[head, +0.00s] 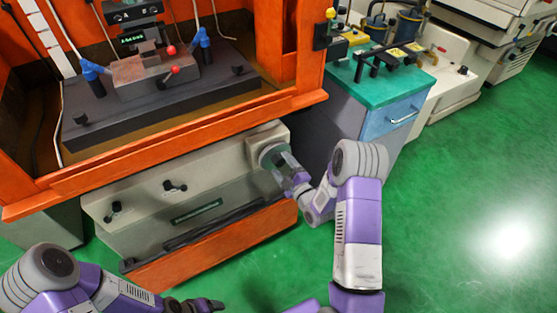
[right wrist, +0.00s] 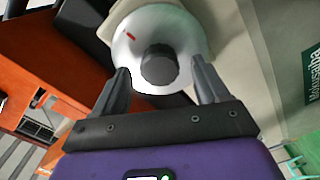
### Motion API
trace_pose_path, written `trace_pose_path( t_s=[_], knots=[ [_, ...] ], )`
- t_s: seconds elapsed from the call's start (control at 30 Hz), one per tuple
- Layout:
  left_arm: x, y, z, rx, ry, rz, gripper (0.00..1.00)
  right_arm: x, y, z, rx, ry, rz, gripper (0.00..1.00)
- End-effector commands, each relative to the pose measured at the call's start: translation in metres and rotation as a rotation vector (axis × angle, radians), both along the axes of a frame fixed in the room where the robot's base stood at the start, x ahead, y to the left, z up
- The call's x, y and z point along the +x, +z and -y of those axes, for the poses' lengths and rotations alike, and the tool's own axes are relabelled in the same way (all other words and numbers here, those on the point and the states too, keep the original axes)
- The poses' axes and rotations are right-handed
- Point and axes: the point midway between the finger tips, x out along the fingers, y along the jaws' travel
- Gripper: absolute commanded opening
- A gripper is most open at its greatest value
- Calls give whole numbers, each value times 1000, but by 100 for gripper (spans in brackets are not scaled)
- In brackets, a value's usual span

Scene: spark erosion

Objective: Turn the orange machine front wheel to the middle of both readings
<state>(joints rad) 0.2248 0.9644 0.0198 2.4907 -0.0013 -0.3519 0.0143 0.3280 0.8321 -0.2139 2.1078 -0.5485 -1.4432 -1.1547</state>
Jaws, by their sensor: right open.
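The front wheel (head: 265,149) is on the right end of the beige front panel of the orange machine (head: 170,150). In the right wrist view the wheel (right wrist: 165,25) is a pale disc with a dark round hub and a red mark at its upper left. My right gripper (head: 284,170) is in front of the wheel and partly covers it. In the right wrist view my open fingers (right wrist: 160,67) are on either side of the hub; contact cannot be told. My left gripper (head: 197,304) is low at the bottom edge, its fingers unclear. A small display (head: 131,39) glows green, too small to read.
The beige panel has two small dark handles (head: 174,186) and a dark label strip (head: 196,211). An orange ledge (head: 210,247) juts out below. A teal-topped cabinet (head: 385,75) stands to the right. Green floor at the right is clear.

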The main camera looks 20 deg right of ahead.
Motion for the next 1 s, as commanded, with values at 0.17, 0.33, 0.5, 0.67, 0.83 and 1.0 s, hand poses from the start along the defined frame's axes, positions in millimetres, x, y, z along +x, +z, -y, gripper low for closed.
trace_pose_path(
  t_s=[0.17, 0.33, 0.5, 0.67, 0.83, 1.0],
  knots=[
    [0, -3, 0, 0, 0, 0, 74, -15, -1, 1, 1, 0, -1, 74],
    [0, -6, 0, 0, 0, 0, 74, -29, -1, 3, -1, -2, -1, 74],
    [0, -9, 0, 0, 0, 0, 74, -42, -1, 4, 0, 0, -1, 74],
    [0, -12, 0, 0, 0, 0, 74, -55, -1, 4, 1, 0, -1, 74],
    [0, -13, 0, 0, 0, 0, 74, -62, 0, 5, 0, 0, 0, 74],
    [0, -13, 0, 0, 0, 0, 74, -62, 0, 5, 0, 0, 1, 74]
  ],
)
